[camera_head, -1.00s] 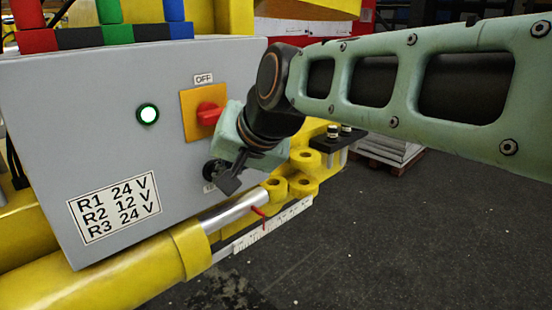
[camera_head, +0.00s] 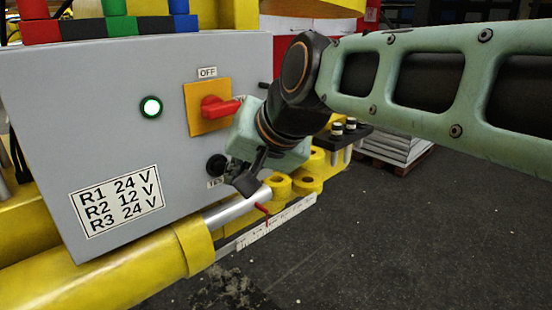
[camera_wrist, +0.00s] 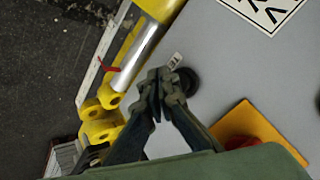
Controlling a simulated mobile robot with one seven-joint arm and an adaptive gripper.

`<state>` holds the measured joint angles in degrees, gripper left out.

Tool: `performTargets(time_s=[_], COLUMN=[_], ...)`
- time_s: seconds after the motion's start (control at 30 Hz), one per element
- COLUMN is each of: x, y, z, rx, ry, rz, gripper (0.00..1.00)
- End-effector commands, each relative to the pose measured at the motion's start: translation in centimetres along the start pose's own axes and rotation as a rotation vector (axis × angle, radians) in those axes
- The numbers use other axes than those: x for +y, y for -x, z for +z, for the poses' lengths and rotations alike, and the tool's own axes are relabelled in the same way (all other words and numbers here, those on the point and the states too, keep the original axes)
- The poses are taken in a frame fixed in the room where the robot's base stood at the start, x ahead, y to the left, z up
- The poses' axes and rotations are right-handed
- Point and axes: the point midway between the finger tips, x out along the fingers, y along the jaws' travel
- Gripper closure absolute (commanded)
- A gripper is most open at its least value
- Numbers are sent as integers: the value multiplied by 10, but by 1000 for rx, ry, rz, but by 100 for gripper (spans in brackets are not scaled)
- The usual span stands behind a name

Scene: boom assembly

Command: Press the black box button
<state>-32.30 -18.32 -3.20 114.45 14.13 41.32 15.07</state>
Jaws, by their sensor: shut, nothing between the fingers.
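The grey control box (camera_head: 105,145) carries a round black button (camera_head: 215,166) low on its face, above a partly covered label. The black button also shows in the wrist view (camera_wrist: 188,81), partly behind the fingertips. My gripper (camera_head: 243,188) is shut and empty, just right of and slightly below the button in the head view. In the wrist view my gripper's closed tips (camera_wrist: 164,82) overlap the button's left edge. A visible gap separates them from the button in the head view; the exact distance is unclear.
A red rotary switch (camera_head: 219,107) on a yellow plate sits above the button, close to my wrist. A yellow cylinder (camera_head: 120,270) with a silver rod (camera_head: 238,208) runs below. Open floor lies at right.

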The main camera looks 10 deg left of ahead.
Motion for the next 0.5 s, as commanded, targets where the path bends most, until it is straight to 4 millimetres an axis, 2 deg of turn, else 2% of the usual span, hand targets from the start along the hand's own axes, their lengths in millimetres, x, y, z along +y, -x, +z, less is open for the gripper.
performTargets(time_s=[0.3, 0.5], x=[17, 21], y=[22, 28], z=[17, 21], rx=[2, 0], ry=[1, 0], rz=[-1, -1], gripper=[100, 100])
